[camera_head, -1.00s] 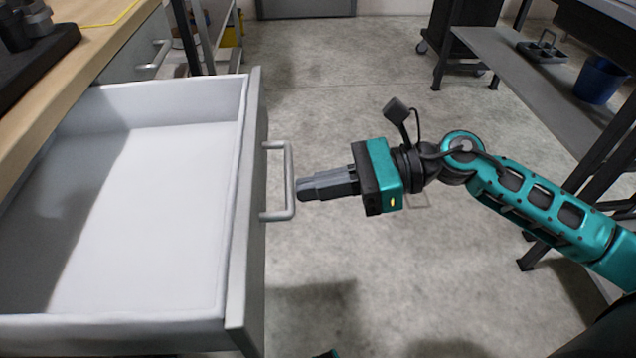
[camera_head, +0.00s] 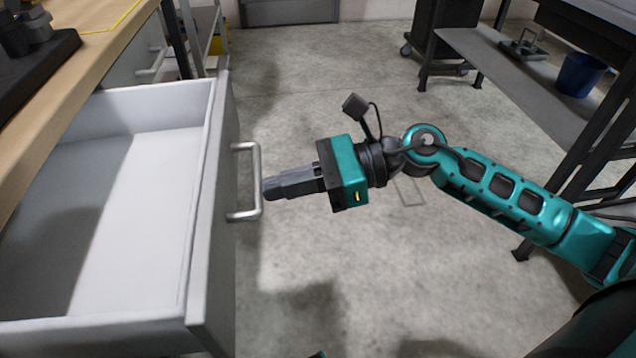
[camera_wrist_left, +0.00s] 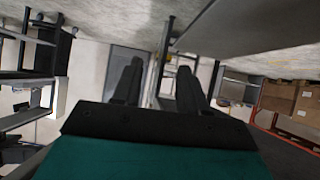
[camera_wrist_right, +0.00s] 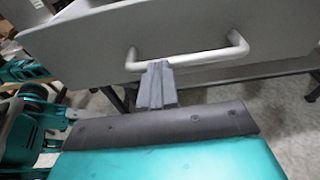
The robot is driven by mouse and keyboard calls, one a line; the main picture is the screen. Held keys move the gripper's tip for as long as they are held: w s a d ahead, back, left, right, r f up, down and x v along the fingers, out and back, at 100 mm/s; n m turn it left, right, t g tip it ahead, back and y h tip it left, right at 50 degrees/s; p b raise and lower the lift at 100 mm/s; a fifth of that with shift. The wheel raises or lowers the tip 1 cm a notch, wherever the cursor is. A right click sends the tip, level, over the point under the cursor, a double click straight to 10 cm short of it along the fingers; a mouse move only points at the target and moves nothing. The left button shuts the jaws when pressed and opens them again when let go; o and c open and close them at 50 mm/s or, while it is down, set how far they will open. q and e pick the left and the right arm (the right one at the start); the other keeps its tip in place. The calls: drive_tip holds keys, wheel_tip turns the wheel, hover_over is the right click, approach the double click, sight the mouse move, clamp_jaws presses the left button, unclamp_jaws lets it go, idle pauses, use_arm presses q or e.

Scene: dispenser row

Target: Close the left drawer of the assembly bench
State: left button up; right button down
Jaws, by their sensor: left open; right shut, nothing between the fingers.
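The drawer (camera_head: 140,150) of the assembly bench is pulled far out and looks empty, with a light grey inside. Its grey front (camera_head: 214,215) carries a bar handle (camera_head: 258,180). My right gripper (camera_head: 268,189) is shut and empty, its fingertips at the handle bar. In the right wrist view the handle (camera_wrist_right: 190,58) arches across the drawer front (camera_wrist_right: 180,30), and the shut fingers (camera_wrist_right: 157,68) overlap its bar; I cannot tell whether they touch it. My left gripper (camera_wrist_left: 158,75) is open and empty in the left wrist view, away from the drawer.
The wooden bench top (camera_head: 75,75) runs along the left with a black tray (camera_head: 35,65) on it. Another drawer handle (camera_head: 153,62) shows farther along. A grey shelf table (camera_head: 510,85) and a blue bin (camera_head: 580,75) stand at the right. The floor between is clear.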

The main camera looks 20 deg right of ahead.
drive_tip(key=w+a+p, duration=0.1)
drive_tip(key=a, duration=0.2)
drive_tip(key=w+a+p, duration=0.1)
drive_tip(key=a, duration=0.3)
drive_tip(key=w+a+p, duration=0.1)
drive_tip(key=a, duration=0.2)
drive_tip(key=shift+a+r, duration=0.25)
drive_tip(key=shift+r, duration=0.15)
drive_tip(key=p, duration=0.2)
hover_over(125, 228)
drive_tip(key=shift+d+f, duration=0.2)
drive_tip(key=shift+f, duration=0.15)
drive_tip(key=shift+a, duration=0.2)
use_arm(q)
drive_tip(key=r, duration=0.1)
drive_tip(key=a+r, duration=0.1)
drive_tip(key=r, duration=0.2)
drive_tip(key=shift+s+a, duration=0.2)
drive_tip(key=shift+s, duration=0.05)
use_arm(e)
drive_tip(key=shift+r, duration=0.15)
use_arm(q)
drive_tip(key=shift+d, duration=0.1)
